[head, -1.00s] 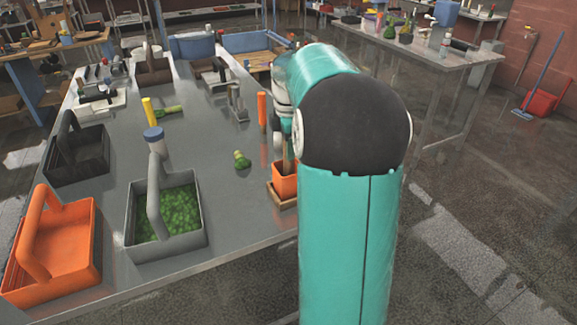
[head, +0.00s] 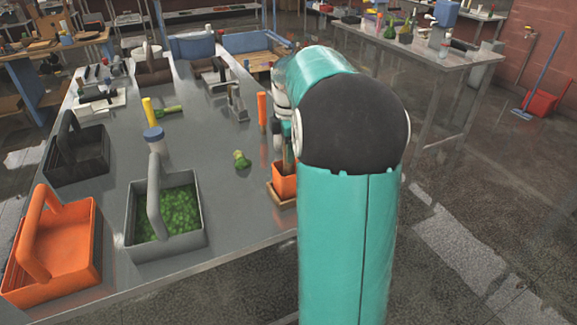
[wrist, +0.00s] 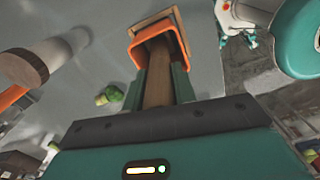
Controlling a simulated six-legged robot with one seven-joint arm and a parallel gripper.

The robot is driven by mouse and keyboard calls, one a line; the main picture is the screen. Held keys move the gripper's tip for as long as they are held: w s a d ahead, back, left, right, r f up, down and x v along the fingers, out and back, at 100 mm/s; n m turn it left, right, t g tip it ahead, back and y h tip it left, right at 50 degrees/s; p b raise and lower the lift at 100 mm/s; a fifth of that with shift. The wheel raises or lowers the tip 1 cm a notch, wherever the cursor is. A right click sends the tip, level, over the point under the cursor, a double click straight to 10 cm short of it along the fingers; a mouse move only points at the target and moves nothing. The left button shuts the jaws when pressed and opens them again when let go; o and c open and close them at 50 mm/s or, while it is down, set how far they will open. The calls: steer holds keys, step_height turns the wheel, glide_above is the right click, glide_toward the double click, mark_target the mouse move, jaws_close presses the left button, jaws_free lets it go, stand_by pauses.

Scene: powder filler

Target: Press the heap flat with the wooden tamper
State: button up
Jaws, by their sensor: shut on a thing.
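The wooden tamper (wrist: 157,78) is a brown stick held upright between the green fingers of my gripper (wrist: 158,85) in the wrist view. My gripper is shut on it. The tamper's lower end reaches into an orange pot (wrist: 170,22), which also shows in the head view (head: 284,182). The pot stands on a wooden square tray (head: 277,199) at the table's right edge. The heap is not visible, as the pot's inside is hidden. In the head view my arm covers most of the gripper.
A green lump (head: 241,160) lies left of the pot. An orange cylinder (head: 262,110) stands behind the pot. A grey caddy (head: 128,232) with green bits and an orange caddy (head: 92,262) stand to the left. The table (head: 205,145) is bare between them.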

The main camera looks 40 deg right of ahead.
steer(key=shift+r, duration=4.35)
steer(key=shift+f, duration=0.1)
step_height(320, 180, down, 10)
steer(key=shift+r, duration=5.1)
steer(key=shift+f, duration=0.1)
